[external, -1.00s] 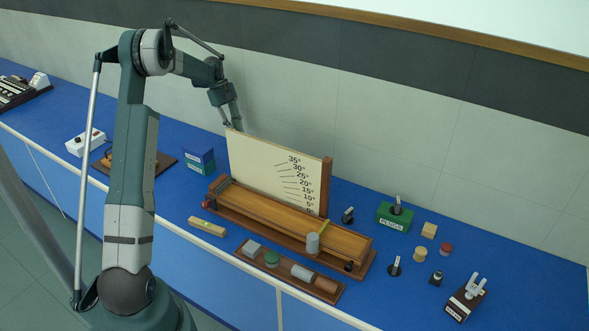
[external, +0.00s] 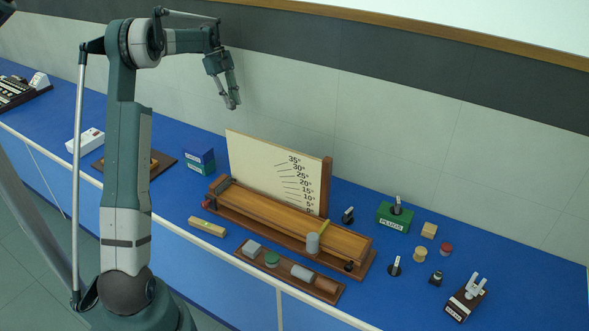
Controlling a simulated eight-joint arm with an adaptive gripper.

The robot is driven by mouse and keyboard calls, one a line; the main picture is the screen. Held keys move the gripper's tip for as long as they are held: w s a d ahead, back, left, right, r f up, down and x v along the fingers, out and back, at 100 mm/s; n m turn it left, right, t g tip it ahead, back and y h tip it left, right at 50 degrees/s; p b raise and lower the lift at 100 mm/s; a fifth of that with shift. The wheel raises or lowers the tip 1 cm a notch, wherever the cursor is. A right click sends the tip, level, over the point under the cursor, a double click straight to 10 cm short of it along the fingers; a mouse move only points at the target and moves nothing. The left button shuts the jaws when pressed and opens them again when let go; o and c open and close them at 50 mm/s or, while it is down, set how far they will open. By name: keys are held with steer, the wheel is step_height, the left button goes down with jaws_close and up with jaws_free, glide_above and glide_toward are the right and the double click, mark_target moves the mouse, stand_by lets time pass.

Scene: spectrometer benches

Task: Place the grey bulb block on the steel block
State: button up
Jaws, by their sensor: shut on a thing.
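My gripper (external: 232,103) is raised above the bench, behind and above the left end of the cream angle board (external: 265,170). Its fingers point down and are closed on a small grey thing, mostly hidden by the fingers. It could be the grey bulb block, but it is too small to tell. A grey block (external: 252,248) lies at the left end of the brown tray (external: 331,295) at the front and may be the steel block. A grey cylinder (external: 313,243) stands upright at the wooden ramp (external: 270,219). My gripper is well apart from both.
The tray also holds a green round piece (external: 272,258) and cylinders lying down. A blue block on a green one (external: 200,162) stands left of the board. A green PLUGS box (external: 395,216) and several small pieces stand at right. Bare blue bench lies between them.

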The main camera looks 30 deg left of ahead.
mark_target(232, 100)
step_height(232, 100, up, 6)
steer(key=shift+r, duration=0.15)
steer(key=shift+s+d+r, duration=0.15)
steer(key=shift+d, duration=0.2)
steer(key=s+d+r+n, duration=0.1)
steer(key=s+d+r, duration=0.1)
steer(key=s+d, duration=1.35)
steer(key=s+d+r+n, duration=0.1)
steer(key=s+d+r, duration=0.2)
steer(key=s+d, duration=1.25)
steer(key=s+d+f+t, duration=0.1)
steer(key=s+d+f, duration=0.25)
steer(key=s, duration=0.25)
steer(key=s+d+f, duration=0.2)
steer(key=s+d, duration=0.3)
steer(key=s, duration=0.1)
step_height(232, 100, down, 18)
